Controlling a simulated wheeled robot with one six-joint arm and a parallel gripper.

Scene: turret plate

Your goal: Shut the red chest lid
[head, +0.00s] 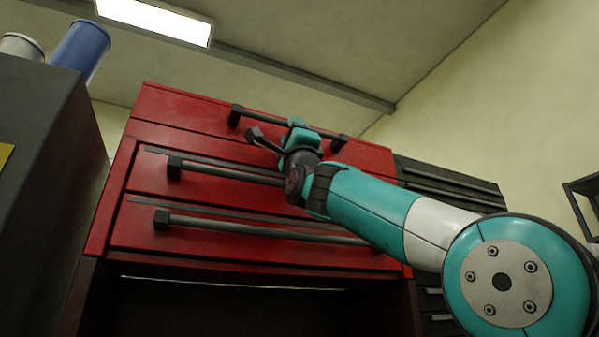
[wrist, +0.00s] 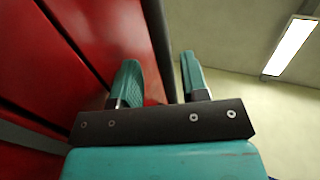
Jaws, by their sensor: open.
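The red chest (head: 125,190) stands ahead, seen from low down in the head view. Its red lid (head: 185,108) runs along the top and carries a dark bar handle (head: 262,114). No clear gap shows under the lid from this angle, so I cannot tell whether it is fully down. My gripper (head: 300,126) is at the middle of that handle and hides part of it. In the wrist view my gripper (wrist: 157,72) is open, with the dark bar (wrist: 160,40) running between its two teal fingers. I cannot tell whether either finger touches the bar.
Two drawer fronts with long bar handles (head: 260,229) lie below the lid. A dark cabinet (head: 45,170) bearing a blue can (head: 80,47) and a pale can (head: 21,46) stands at left. Dark drawers (head: 455,187) stand at right. The room above the chest is free.

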